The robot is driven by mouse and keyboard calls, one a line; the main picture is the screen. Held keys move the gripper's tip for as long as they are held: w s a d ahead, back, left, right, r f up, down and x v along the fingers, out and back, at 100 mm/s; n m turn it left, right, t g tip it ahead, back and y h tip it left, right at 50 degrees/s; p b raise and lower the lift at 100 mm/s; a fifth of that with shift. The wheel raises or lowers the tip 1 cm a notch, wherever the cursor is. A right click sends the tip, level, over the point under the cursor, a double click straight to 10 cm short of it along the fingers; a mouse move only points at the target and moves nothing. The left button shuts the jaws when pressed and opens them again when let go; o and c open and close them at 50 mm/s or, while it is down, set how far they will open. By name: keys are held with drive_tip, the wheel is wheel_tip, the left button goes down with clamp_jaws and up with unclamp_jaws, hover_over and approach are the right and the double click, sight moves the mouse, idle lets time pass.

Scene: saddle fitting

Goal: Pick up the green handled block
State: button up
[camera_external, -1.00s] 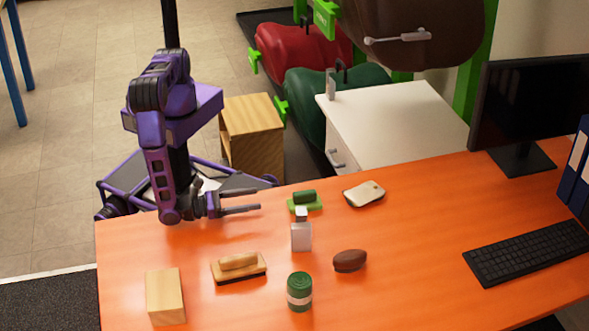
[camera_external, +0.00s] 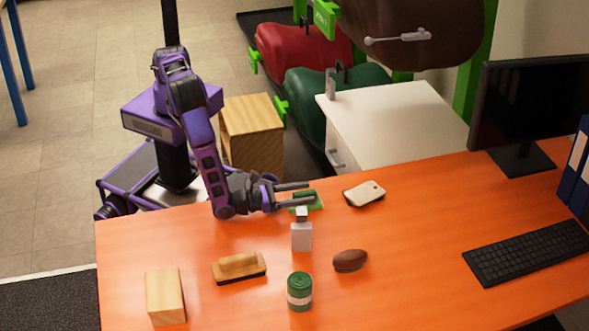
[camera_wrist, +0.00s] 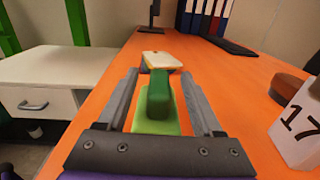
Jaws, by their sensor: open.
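The green handled block has a light green base and a dark green handle. In the external view the block (camera_external: 316,202) sits on the orange table near its back edge, partly hidden by my gripper (camera_external: 300,193). In the wrist view the block (camera_wrist: 159,103) lies between the two fingers of my gripper (camera_wrist: 166,100), with its handle running lengthwise between them. The fingers are apart, one on each side of the handle. I cannot tell whether either finger touches it.
A beige-topped pad (camera_external: 364,194) lies beyond the block. A brown oval object (camera_external: 350,260), a green can (camera_external: 299,291), a wooden brush (camera_external: 239,266) and a wooden block (camera_external: 165,296) stand nearer the front.

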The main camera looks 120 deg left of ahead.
drive_tip(key=shift+w+a, duration=0.3)
drive_tip(key=shift+w, duration=0.05)
clamp_jaws()
drive_tip(key=shift+r, duration=0.15)
